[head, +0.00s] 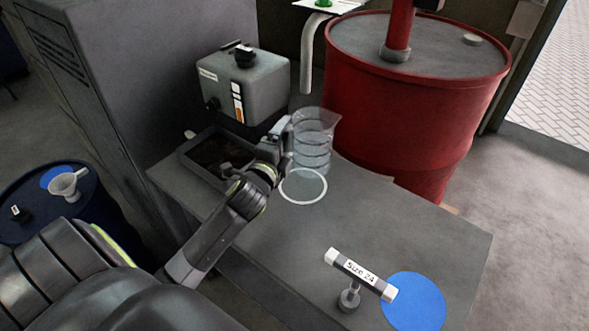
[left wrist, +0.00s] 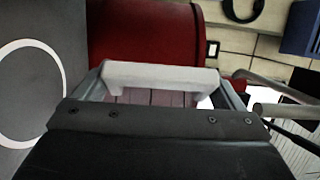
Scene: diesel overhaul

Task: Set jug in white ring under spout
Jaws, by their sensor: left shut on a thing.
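A clear jug (head: 314,139) with several dark bands around it is upright at the back of the grey bench in the head view. My left gripper (head: 286,142) is shut on its left side. The white ring (head: 303,202) lies on the bench just in front of and below the jug; it also shows at the left of the left wrist view (left wrist: 61,92). The jug's base appears near the ring's far edge; I cannot tell whether it touches the bench. The grey spout (head: 307,62) hangs down above and slightly left of the jug. My right gripper is not in view.
A red drum (head: 400,110) stands behind the bench (head: 400,220). A grey tank (head: 245,85) and a dark tray (head: 185,152) are left of the jug. The bench between is clear.

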